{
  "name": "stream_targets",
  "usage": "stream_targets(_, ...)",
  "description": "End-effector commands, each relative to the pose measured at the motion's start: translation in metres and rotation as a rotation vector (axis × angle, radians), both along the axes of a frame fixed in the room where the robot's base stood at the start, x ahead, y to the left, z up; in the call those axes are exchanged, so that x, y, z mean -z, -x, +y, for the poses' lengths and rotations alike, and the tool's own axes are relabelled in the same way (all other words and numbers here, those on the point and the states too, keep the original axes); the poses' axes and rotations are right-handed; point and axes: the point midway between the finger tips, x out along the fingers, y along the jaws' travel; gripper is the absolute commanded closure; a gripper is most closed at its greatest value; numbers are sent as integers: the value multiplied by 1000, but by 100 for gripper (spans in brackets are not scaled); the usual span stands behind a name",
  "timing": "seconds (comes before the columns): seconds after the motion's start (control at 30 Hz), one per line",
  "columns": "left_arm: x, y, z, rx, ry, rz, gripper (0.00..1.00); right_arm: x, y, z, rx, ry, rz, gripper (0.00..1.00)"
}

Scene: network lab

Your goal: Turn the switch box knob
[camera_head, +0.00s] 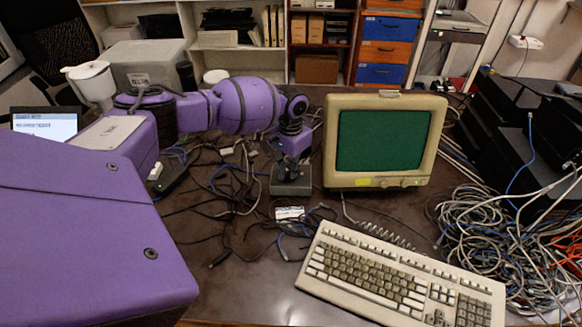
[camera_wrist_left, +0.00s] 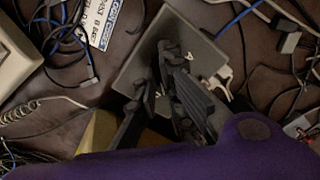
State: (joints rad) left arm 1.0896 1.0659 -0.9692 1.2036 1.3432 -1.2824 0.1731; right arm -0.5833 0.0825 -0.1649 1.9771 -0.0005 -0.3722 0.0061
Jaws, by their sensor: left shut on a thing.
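The switch box (camera_head: 291,187) is a small dark grey box on the table, left of the monitor. In the left wrist view its grey top (camera_wrist_left: 207,48) carries a letter A and a pale mark beside the fingers. My left gripper (camera_head: 290,170) reaches down onto the box from above. In the left wrist view its dark fingers (camera_wrist_left: 167,62) are close together over the top and shut on the knob, which they hide. I cannot tell which way the knob points. My right gripper is in neither view.
A beige monitor (camera_head: 385,142) stands just right of the box, with a keyboard (camera_head: 400,275) in front. Loose cables (camera_head: 225,215) lie around the box, with a small label card (camera_head: 290,214) in front. A large cable heap (camera_head: 500,235) lies at the right.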

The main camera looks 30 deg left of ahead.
Motion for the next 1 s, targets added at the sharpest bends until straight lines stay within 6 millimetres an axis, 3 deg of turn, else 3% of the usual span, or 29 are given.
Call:
stream_targets(0.5, 1, 1, 0, 321, 0, 2, 100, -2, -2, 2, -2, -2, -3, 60)
stream_targets(1.0, 0, 1, 0, 374, 0, 3, 100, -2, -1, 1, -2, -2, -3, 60)
